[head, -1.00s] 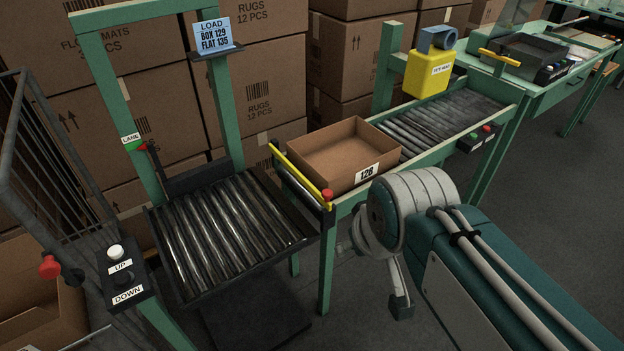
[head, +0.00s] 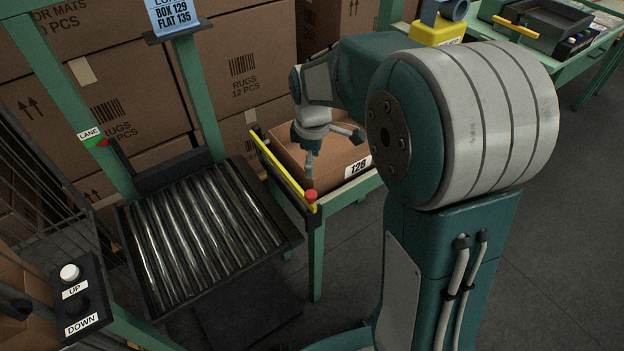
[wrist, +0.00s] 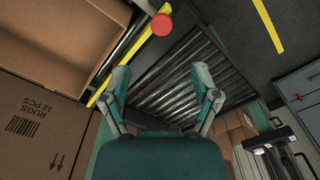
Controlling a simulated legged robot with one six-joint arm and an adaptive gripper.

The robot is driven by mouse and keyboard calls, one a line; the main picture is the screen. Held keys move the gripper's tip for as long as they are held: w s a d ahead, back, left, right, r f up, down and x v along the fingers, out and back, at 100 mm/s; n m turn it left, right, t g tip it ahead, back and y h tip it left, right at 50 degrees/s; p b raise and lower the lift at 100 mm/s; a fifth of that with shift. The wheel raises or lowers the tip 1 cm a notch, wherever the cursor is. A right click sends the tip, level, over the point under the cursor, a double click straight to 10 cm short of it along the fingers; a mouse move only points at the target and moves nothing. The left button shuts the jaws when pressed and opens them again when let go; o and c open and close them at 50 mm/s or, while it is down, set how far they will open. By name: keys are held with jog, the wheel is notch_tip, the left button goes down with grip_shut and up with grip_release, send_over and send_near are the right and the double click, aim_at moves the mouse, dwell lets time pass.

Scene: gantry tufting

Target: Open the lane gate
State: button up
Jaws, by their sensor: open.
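The lane gate (head: 281,168) is a yellow-and-black bar across the end of the roller lane, in front of the lift. It is shut across the lane, with a red knob (head: 311,196) at its near end. In the wrist view the red knob (wrist: 161,24) is beyond my fingertips, and the yellow bar (wrist: 118,66) runs past the left finger. My gripper (wrist: 160,78) is open and empty between its fingers. In the head view my gripper (head: 333,150) is above the lane's end, near the gate. I cannot tell whether a finger touches the bar.
The lift's roller platform (head: 205,232) is empty. A control box with an UP button (head: 69,272) stands at the left. My arm hides much of the lane.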

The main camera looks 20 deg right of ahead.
send_over(310, 194)
jog(key=f, duration=0.5)
jog(key=shift+a+f, duration=0.2)
jog(key=shift+f, duration=0.2)
jog(key=f, duration=0.3)
jog(key=d+f, duration=0.1)
jog(key=f, duration=0.1)
jog(key=shift+a, duration=0.15)
jog(key=shift+a, duration=0.1)
grip_shut()
